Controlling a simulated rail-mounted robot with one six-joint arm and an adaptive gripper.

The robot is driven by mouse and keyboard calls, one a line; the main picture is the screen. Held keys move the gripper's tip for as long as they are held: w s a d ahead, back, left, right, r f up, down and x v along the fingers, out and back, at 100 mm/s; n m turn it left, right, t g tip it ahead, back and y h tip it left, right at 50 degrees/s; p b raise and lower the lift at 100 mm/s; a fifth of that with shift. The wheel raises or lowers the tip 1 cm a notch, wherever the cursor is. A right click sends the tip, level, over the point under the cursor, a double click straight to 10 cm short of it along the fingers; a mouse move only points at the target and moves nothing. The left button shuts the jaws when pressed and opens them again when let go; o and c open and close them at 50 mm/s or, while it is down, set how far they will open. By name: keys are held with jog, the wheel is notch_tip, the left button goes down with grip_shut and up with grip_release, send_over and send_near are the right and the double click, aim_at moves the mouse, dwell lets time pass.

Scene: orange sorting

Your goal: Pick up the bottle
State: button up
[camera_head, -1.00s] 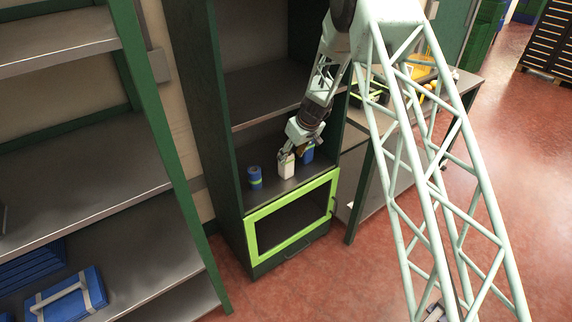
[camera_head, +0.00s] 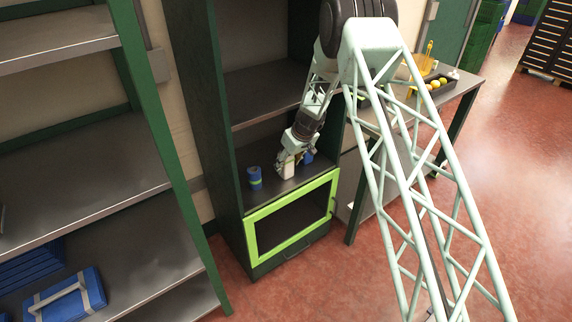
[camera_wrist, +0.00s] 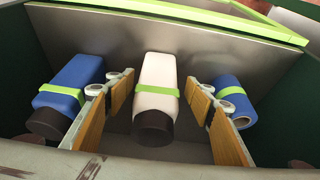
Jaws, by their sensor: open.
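A white bottle (camera_wrist: 157,85) with a green band and a dark cap stands on the cabinet shelf. It also shows in the head view (camera_head: 287,167). My gripper (camera_wrist: 160,92) is open, with one wood-coloured finger pad on each side of the white bottle; small gaps show between the pads and the bottle. In the head view my gripper (camera_head: 289,158) is at the bottle and partly covers it. A blue bottle (camera_wrist: 72,90) with a green band and dark cap stands just outside the left finger. A blue cylinder (camera_wrist: 234,98) with a green band stands just outside the right finger.
The cabinet shelf (camera_head: 266,201) has walls on both sides and a board above. A green-framed door (camera_head: 250,238) is below it. A table at right carries a dark tray (camera_head: 440,94) with yellow items. A shelf rack (camera_head: 90,175) stands at left.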

aim_at(286, 169)
jog(key=shift+x, duration=1.3)
jog(key=shift+b+x, duration=0.35)
jog(key=shift+x, duration=0.95)
jog(key=shift+d, duration=0.15)
jog(key=shift+c, duration=0.7)
jog(key=c, duration=0.9)
jog(key=shift+c, duration=0.2)
